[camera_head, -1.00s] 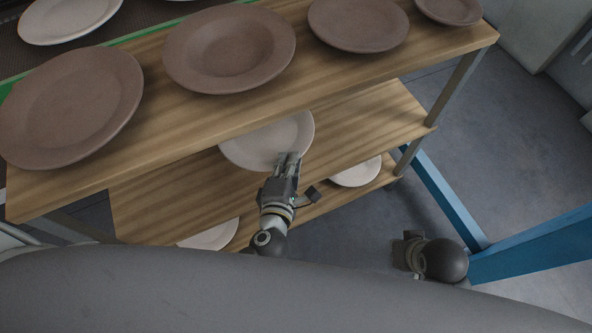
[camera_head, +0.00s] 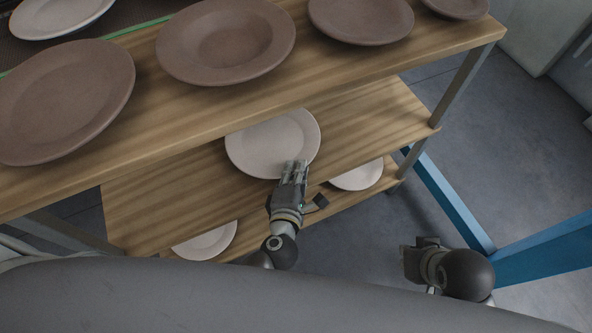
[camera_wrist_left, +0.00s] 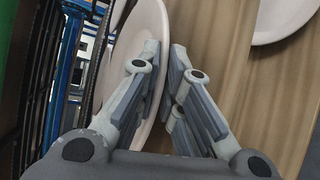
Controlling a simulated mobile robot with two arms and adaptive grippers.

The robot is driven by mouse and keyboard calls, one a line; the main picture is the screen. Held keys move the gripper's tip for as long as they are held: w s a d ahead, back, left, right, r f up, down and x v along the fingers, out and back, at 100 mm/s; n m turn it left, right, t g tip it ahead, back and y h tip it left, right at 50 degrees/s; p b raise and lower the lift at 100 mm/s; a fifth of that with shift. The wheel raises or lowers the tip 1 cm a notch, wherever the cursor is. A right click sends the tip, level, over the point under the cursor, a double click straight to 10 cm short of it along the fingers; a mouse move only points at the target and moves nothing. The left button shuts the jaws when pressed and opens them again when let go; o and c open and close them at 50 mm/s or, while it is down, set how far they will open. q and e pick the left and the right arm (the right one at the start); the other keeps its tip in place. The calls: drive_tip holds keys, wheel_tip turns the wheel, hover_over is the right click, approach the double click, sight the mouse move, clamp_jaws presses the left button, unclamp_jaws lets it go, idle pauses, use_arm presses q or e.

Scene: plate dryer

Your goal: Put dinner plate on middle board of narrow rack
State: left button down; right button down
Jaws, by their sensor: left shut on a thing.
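A light dinner plate (camera_head: 270,146) is at the middle board (camera_head: 165,205) of the wooden rack, partly under the top board's edge. My left gripper (camera_head: 294,166) is shut on its near rim. In the left wrist view the plate (camera_wrist_left: 136,45) runs between the fingers of my left gripper (camera_wrist_left: 163,85). I cannot tell whether the plate touches the board. My right gripper (camera_head: 420,250) is at the lower right, away from the rack, and its fingers are not clear.
Several brown plates (camera_head: 226,42) stand on the top board (camera_head: 300,85). Pale plates lie on the lowest board, one at right (camera_head: 357,176) and one at left (camera_head: 206,242). A metal post (camera_head: 459,85) and a blue beam (camera_head: 450,205) stand at the right.

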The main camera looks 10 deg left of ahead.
use_arm(q)
drive_tip(key=c, duration=1.9)
unclamp_jaws()
drive_tip(key=shift+f, duration=0.1)
drive_tip(key=shift+o, duration=0.2)
